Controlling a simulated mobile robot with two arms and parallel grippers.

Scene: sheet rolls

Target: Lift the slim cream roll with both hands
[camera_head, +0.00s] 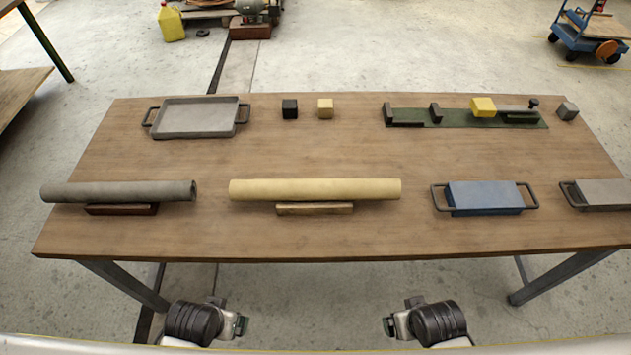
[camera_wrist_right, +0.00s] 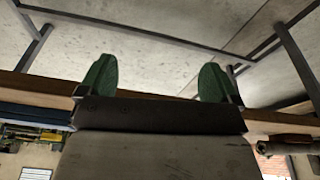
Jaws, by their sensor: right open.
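The slim cream roll (camera_head: 315,189) lies crosswise near the front of the table, on a small light wooden support (camera_head: 315,209), with both ends overhanging it. My left gripper (camera_head: 240,318) is in front of the table, below and apart from the roll. I cannot tell whether its jaws are open or shut. My right gripper (camera_head: 388,322) is also in front of the table, apart from the roll. In the right wrist view its green fingers (camera_wrist_right: 158,82) are spread wide with nothing between them.
A grey roll (camera_head: 118,191) on a dark red support lies to the left. A blue block with handles (camera_head: 485,197) and a grey one (camera_head: 603,193) stand to the right. A grey tray (camera_head: 197,118), small cubes and a green board (camera_head: 465,118) are at the back. The table's middle is clear.

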